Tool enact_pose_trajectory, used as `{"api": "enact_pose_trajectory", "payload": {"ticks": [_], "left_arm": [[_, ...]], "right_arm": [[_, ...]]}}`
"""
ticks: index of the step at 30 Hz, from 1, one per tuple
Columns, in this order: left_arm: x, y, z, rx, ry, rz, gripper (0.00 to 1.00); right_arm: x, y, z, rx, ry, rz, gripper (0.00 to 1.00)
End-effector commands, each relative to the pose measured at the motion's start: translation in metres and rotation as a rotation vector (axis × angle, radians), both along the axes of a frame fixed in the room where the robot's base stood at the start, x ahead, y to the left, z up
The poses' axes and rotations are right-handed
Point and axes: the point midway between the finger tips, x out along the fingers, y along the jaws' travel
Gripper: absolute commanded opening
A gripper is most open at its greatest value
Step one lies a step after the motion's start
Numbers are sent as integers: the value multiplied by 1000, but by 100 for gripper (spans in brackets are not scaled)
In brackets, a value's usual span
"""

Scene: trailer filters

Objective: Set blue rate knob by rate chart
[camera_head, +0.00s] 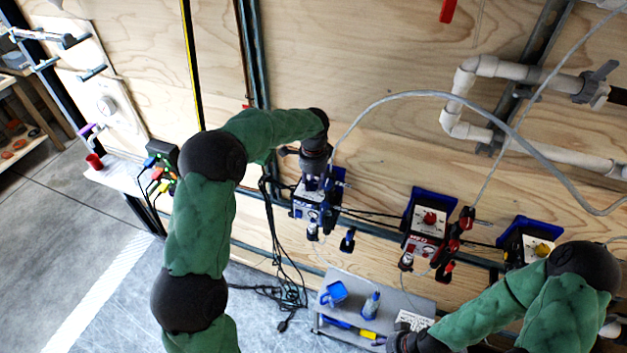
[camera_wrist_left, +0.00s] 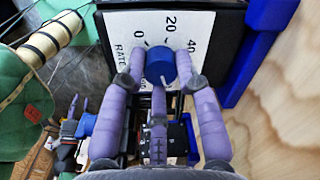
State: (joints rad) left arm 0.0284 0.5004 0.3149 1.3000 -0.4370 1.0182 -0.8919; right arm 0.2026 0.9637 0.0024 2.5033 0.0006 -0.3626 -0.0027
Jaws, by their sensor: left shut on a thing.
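The blue rate knob (camera_wrist_left: 160,66) sits on a white dial plate (camera_wrist_left: 119,33) marked RATE with 0, 20 and 40 showing; its pointer cannot be made out clearly. My left gripper (camera_wrist_left: 159,78) is shut on the knob, its purple fingers around it. In the head view, my left gripper (camera_head: 313,181) is at the leftmost blue-backed pump box (camera_head: 304,205) and hides its knob. A white card with dark lines (camera_head: 413,320), possibly the rate chart, is on the grey shelf; its text is too small to read. My right wrist (camera_head: 408,341) is at the bottom edge, its fingertips not visible.
Two similar boxes stand to the right, one with a red knob (camera_head: 430,218) and one with a yellow knob (camera_head: 542,249). The grey shelf (camera_head: 352,285) holds a blue cup (camera_head: 334,293) and a bottle (camera_head: 371,305). Black cables (camera_head: 287,290) hang left of it.

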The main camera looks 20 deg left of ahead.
Motion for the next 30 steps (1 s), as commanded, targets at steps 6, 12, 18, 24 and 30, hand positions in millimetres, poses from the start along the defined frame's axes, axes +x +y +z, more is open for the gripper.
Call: {"api": "enact_pose_trajectory", "payload": {"ticks": [6,12,18,24,30], "left_arm": [[-1,1,-1,2,3,1,56],[0,1,-1,1,2,2,56],[0,0,4,0,-1,2,56],[0,0,32,0,-5,4,56],[-2,-1,73,1,-4,2,56]], "right_arm": [[0,0,0,0,0,0,40],[0,0,0,0,0,0,40],[0,0,0,0,0,0,40],[0,0,0,0,0,0,40],[0,0,0,0,0,0,40]]}}
